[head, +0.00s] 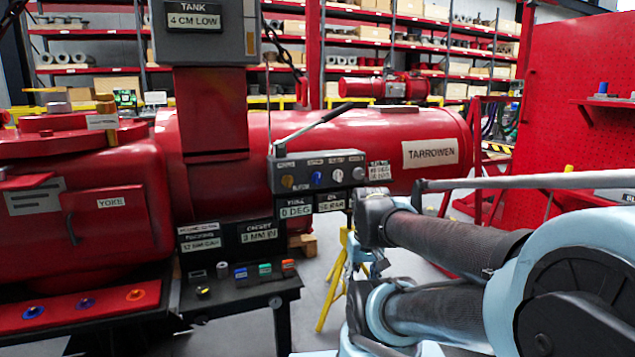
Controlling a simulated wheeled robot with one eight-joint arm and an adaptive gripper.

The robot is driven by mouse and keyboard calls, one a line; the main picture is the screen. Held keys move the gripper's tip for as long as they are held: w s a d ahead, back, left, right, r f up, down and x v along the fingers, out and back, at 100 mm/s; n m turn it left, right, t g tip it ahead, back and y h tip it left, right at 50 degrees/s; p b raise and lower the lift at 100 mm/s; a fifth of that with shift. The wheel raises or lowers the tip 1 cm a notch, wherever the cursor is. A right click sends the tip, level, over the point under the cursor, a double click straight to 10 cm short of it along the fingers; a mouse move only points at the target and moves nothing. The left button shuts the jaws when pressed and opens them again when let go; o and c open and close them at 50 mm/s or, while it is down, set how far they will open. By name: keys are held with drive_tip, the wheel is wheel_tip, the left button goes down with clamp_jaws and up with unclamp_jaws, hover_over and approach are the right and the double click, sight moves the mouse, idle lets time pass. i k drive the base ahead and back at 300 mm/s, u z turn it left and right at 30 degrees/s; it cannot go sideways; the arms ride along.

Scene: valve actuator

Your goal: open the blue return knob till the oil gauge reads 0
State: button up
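The blue return knob (317,178) sits on the front of a grey valve block (287,176), between a brass knob (288,182) and pale knobs (337,175). A long grey lever (312,128) rises from the block. The display plate below the block at right (331,202) seems to show a bar reading; it is too small to read surely, but does not look like a plain 0. My arm reaches in from the right, its dark links ending right of and below the block. My gripper is not clearly distinguishable there, and I see nothing touching the blue knob.
The red TARROWEN cylinder (430,153) lies behind the block. A plate reading 0 DEG (295,208) hangs left of the bar plate. A dark bench (240,296) with small coloured parts stands below. A yellow stand (335,280) is behind my arm.

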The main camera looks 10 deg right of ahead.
sight(316, 177)
drive_tip(key=z, duration=0.45)
drive_tip(key=k, duration=1.9)
drive_tip(key=u, duration=0.35)
drive_tip(key=i, duration=1)
drive_tip(key=u, duration=0.05)
